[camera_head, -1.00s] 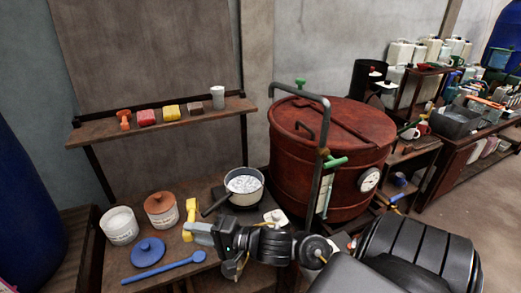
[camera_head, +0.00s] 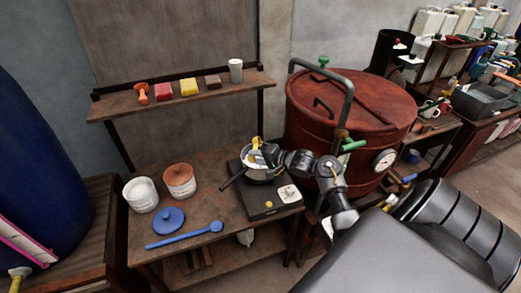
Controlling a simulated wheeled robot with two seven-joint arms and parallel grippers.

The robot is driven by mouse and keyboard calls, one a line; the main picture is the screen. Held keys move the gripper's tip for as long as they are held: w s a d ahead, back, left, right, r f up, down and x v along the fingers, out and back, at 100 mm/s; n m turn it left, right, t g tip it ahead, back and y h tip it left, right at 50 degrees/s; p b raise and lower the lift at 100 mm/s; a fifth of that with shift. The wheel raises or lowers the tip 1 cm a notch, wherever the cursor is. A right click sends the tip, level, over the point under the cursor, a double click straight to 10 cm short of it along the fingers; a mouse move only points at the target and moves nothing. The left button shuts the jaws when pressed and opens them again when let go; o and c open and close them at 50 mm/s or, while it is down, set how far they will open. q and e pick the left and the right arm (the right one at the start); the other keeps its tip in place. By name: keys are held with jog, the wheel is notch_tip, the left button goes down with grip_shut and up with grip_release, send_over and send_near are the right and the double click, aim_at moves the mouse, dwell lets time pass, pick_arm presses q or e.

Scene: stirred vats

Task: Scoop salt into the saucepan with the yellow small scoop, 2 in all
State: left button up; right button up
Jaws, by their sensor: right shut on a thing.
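My right gripper (camera_head: 263,156) is over the saucepan (camera_head: 250,174) and shut on the yellow small scoop (camera_head: 257,142). Only a small yellow part of the scoop shows; I cannot tell whether its bowl holds anything. The saucepan is pale with a dark handle pointing lower left, and stands on a black hotplate (camera_head: 262,208). My gripper hides most of its inside. An open white tub (camera_head: 141,182) with white contents stands at the table's left; its label is too small to read. My left gripper is not in view.
A blue lid (camera_head: 169,219) and a long blue spoon (camera_head: 185,236) lie in front. A shelf (camera_head: 190,98) with small items hangs behind. A red vat (camera_head: 345,125) with a pipe stands right of the saucepan.

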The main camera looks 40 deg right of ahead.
jog(key=n+g+h+p, duration=0.1)
jog(key=g+h+p, duration=0.1)
jog(key=g, duration=0.1)
jog(key=w+n+g+h+p, duration=0.1)
jog(key=g+h+p, duration=0.1)
jog(key=g+p, duration=0.1)
jog(key=w+d+n+g+h+p, duration=0.1)
jog(key=g+h+p, duration=0.1)
jog(key=g+h, duration=0.1)
jog(key=shift+w+r+g+p, duration=0.1)
jog(key=shift+r+g+p, duration=0.25)
jog(key=shift+g, duration=0.45)
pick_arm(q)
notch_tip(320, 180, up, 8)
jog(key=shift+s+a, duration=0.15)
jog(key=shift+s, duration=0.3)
pick_arm(e)
jog(key=shift+f, duration=0.1)
jog(key=shift+d, duration=0.1)
